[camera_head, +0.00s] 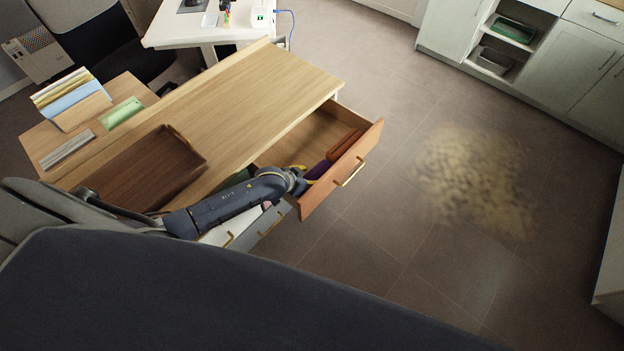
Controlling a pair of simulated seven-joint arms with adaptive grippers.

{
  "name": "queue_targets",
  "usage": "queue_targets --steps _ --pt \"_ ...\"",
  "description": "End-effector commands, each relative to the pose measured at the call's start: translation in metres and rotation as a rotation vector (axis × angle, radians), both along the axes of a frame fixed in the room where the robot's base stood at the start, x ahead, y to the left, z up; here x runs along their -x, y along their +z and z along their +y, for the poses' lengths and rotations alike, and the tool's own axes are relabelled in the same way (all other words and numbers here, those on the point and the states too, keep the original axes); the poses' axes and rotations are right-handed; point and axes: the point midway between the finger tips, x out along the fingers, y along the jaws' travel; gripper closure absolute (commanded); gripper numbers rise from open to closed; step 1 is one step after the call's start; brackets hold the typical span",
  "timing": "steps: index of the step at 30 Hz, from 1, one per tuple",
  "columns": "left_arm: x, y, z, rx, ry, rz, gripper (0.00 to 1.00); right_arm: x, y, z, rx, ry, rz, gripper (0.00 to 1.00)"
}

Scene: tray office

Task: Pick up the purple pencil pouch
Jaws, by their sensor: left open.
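The purple pencil pouch (318,170) lies in the open wooden drawer (344,171), close to the drawer's front panel. Part of it is hidden by my left gripper. My left arm reaches in from the left over the desk's front edge. My left gripper (303,180) is over the near end of the drawer, right beside the pouch. It is open, and its fingers are small and partly hidden, so I cannot tell whether they touch the pouch. My right gripper is not in view.
A reddish-brown item (345,143) lies in the drawer beside the pouch. A brown tray (140,170) is on the desk (250,95) at left. Other drawers (262,226) stand partly open below my arm. The floor to the right is clear apart from a yellowish patch (475,180).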

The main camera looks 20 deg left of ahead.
Motion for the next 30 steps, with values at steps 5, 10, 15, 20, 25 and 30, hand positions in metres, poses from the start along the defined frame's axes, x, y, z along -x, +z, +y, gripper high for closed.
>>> queue_targets --steps 5,10,15,20,25,30 --pt "-0.010 -0.011 -0.004 0.000 0.000 0.000 0.44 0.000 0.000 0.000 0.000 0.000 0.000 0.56" --pt "-0.013 -0.013 -0.005 0.000 0.000 -0.001 0.44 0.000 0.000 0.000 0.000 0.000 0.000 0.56" --pt "-0.013 -0.014 -0.005 0.000 0.000 -0.001 0.44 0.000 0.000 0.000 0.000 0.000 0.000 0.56" --pt "-0.013 -0.014 -0.005 0.000 0.000 -0.001 0.56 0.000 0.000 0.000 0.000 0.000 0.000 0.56" --pt "-0.013 -0.014 -0.005 0.000 0.000 0.000 0.76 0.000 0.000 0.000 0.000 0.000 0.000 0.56" --pt "-0.013 -0.013 -0.005 0.000 0.000 -0.001 0.86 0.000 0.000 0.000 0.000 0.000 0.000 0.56"
